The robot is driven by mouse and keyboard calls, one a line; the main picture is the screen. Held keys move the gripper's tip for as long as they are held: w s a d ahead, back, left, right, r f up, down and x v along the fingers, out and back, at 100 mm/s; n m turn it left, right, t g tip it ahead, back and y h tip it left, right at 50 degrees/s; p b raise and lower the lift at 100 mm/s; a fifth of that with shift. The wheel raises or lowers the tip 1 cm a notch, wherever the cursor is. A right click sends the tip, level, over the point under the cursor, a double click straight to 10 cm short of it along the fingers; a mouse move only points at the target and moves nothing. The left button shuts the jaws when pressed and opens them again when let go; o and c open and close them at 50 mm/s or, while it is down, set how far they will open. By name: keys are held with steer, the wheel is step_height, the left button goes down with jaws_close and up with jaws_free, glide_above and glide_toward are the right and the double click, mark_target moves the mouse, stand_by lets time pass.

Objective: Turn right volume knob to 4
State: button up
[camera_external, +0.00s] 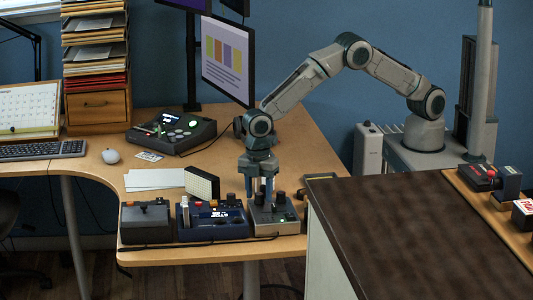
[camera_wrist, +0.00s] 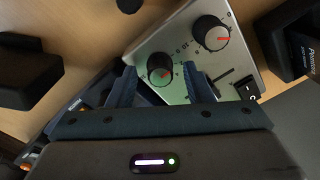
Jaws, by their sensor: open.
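A small silver amplifier box (camera_external: 265,225) with dark knobs stands near the front edge of the desk. In the wrist view its silver panel (camera_wrist: 190,35) carries two black knobs with red pointer lines. One knob (camera_wrist: 160,68) sits between the two fingers of my gripper (camera_wrist: 163,84). The other knob (camera_wrist: 211,35) is outside the fingers, above and to the right. My gripper (camera_external: 262,190) points down over the box in the external view. The fingers are open, with a gap visible on each side of the knob. The scale numbers are too small to read.
A dark blue device (camera_external: 213,222) and a dark grey box (camera_external: 146,222) stand left of the amplifier. A slider and a rocker switch (camera_wrist: 247,90) are on the panel. A dark-topped counter (camera_external: 420,225) stands to the right.

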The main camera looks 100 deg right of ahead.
steer(key=c, duration=1)
steer(key=shift+m, duration=0.3)
steer(key=shift+m+b, duration=0.75)
steer(key=shift+m, duration=0.25)
steer(key=m+b, duration=0.1)
steer(key=m, duration=0.3)
steer(key=m+b, duration=0.1)
steer(key=m, duration=0.3)
steer(key=shift+m, duration=0.4)
steer(key=shift+m+b, duration=0.3)
steer(key=shift+m, duration=1.6)
